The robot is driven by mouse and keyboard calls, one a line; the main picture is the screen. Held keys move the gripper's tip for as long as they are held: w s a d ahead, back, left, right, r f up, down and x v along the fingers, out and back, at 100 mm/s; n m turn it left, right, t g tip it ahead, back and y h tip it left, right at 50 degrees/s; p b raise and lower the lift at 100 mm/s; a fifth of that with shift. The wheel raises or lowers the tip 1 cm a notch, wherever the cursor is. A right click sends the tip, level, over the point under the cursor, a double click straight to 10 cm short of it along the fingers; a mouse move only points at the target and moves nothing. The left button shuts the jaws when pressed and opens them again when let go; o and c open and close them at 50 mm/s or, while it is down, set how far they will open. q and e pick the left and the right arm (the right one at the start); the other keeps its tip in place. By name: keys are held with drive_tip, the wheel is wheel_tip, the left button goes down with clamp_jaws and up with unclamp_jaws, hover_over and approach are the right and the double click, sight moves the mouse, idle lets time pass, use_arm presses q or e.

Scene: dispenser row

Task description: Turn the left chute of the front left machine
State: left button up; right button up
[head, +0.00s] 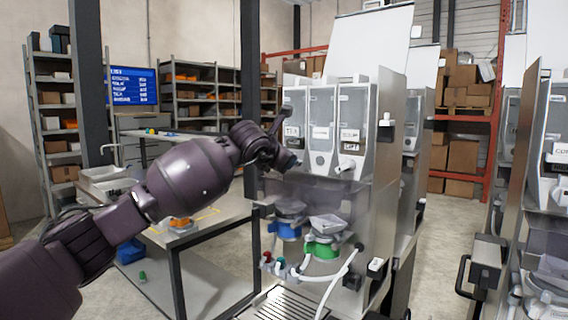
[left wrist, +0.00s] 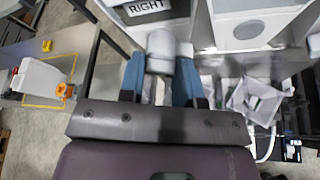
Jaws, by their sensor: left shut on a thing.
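The front left machine (head: 362,200) is a pale dispenser cabinet with hoppers and chutes on its front. My left gripper (head: 288,160) is at the machine's left hopper, and its fingers are hard to make out in the head view. In the left wrist view its blue fingers (left wrist: 159,68) are shut on a white chute (left wrist: 162,43), one finger on each side. Another white chute (head: 345,164) sticks out farther right and is free. My right gripper is not in view.
Below the chutes are a blue container (head: 288,231) and a green container (head: 322,250), each under a grey funnel. A worktable (head: 228,212) stands at the left. A second machine (head: 550,200) is at the right. Bare floor shows between the two machines.

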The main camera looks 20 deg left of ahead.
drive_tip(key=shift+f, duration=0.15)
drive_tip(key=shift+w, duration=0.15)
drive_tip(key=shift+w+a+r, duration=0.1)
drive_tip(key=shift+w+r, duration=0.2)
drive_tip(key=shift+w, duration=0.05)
